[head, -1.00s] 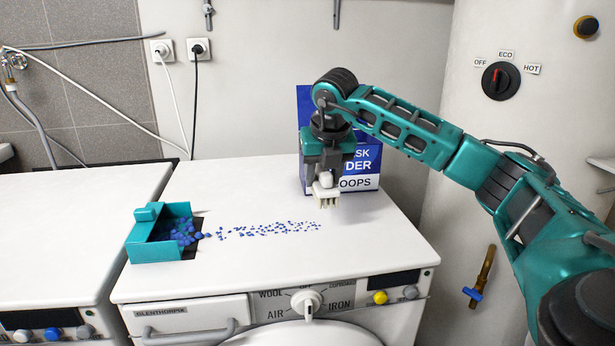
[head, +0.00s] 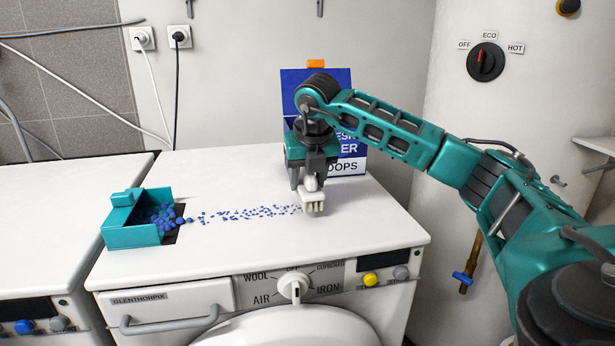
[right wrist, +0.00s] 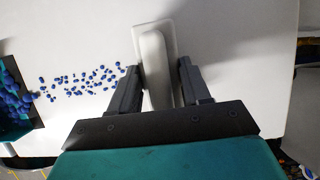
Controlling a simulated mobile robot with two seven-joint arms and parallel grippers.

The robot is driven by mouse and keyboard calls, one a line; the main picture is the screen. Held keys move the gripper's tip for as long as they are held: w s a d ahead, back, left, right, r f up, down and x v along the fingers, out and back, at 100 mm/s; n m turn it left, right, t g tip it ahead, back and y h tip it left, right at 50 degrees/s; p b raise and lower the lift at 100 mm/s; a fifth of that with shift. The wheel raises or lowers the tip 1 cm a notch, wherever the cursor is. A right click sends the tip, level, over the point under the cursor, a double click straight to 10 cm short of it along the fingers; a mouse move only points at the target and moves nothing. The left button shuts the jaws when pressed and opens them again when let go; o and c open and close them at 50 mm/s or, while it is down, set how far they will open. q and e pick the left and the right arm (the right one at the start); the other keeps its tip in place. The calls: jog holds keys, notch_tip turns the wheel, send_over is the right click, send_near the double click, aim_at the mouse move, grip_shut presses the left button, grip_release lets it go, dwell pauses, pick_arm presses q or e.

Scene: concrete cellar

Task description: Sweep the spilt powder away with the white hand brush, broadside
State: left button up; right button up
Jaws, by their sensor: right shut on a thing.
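The white hand brush (head: 312,195) is in my right gripper (head: 311,177), which is shut on its handle, bristles down, at the right end of the spilt powder. The right wrist view also shows the brush (right wrist: 156,65) between the fingers of my right gripper (right wrist: 158,88). The powder (head: 250,213) is a trail of blue grains on the white machine top, and it also shows in the wrist view (right wrist: 80,81). The trail runs left to a teal dustpan (head: 133,236) holding blue grains. I cannot tell whether the bristles touch the top. My left gripper is not in view.
A blue powder box (head: 348,160) stands open behind my right gripper. The white machine top (head: 230,170) is clear apart from these things. A second white machine (head: 50,200) stands to the left. A white tank with a dial (head: 485,62) is at the right.

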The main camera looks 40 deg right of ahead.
jog(key=shift+f+b, duration=0.7)
jog(key=shift+f, duration=0.5)
dwell(0.4)
dwell(0.3)
jog(key=shift+w+a+p, duration=0.4)
jog(key=shift+a+p, duration=0.25)
jog(key=shift+a, duration=0.15)
jog(key=shift+w+a+f, duration=0.1)
jog(key=shift+w+a, duration=0.25)
jog(key=shift+a, duration=0.2)
jog(key=shift+a+p, duration=0.15)
jog(key=shift+p, duration=0.15)
jog(key=shift+w+a+p, duration=0.35)
jog(key=shift+w+a, duration=0.05)
jog(key=shift+a, duration=0.2)
jog(key=shift+w+a, duration=0.4)
jog(key=shift+a, duration=0.15)
